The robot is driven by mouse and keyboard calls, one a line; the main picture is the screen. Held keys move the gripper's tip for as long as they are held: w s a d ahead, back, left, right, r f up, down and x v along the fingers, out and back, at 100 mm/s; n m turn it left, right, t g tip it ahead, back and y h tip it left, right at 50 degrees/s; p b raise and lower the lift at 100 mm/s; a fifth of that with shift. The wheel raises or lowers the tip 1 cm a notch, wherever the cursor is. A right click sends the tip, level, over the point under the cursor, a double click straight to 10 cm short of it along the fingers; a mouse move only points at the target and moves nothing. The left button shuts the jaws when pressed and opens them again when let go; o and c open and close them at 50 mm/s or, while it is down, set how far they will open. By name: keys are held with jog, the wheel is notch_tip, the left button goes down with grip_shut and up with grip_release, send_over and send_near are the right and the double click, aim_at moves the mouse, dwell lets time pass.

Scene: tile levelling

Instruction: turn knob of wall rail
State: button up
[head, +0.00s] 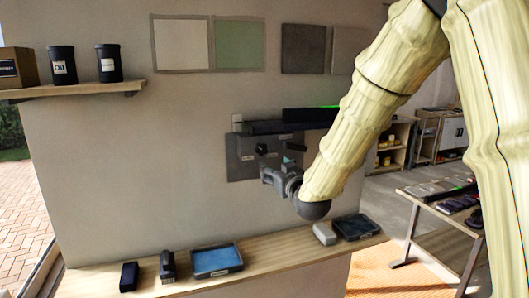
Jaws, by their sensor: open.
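The wall rail (308,116) is a dark horizontal bar on the wall, with a thin green glow along its right part. Below it is a dark grey panel (241,170) with small labels. A black knob (262,149) sticks out near the panel's middle. My gripper (268,173) is open, in front of the panel's lower right part, below and slightly right of the knob. It looks apart from the knob. The gripper and my arm hide the panel's lower right part, and the fingertips are small and hard to make out.
A wooden ledge (262,256) below carries a blue-topped tray (216,261), small dark tools, a pale block (325,233) and a dark tray (357,227). An upper left shelf (75,91) holds black canisters. Sample tiles (238,43) hang above. Bare wall lies left of the panel.

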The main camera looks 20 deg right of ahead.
aim_at(262, 151)
jog(key=shift+w+a+r+p, duration=0.1)
jog(key=shift+w+r+p, duration=0.15)
jog(key=shift+w+p, duration=1.1)
jog(key=shift+w+r+p, duration=0.25)
jog(key=shift+w+p, duration=0.15)
jog(key=shift+w, duration=1.9)
jog(key=shift+w+a+r+p, duration=0.1)
jog(key=shift+w+r+p, duration=0.15)
jog(key=shift+w+p, duration=1.1)
jog(key=shift+w+b, duration=0.5)
jog(key=c, duration=1)
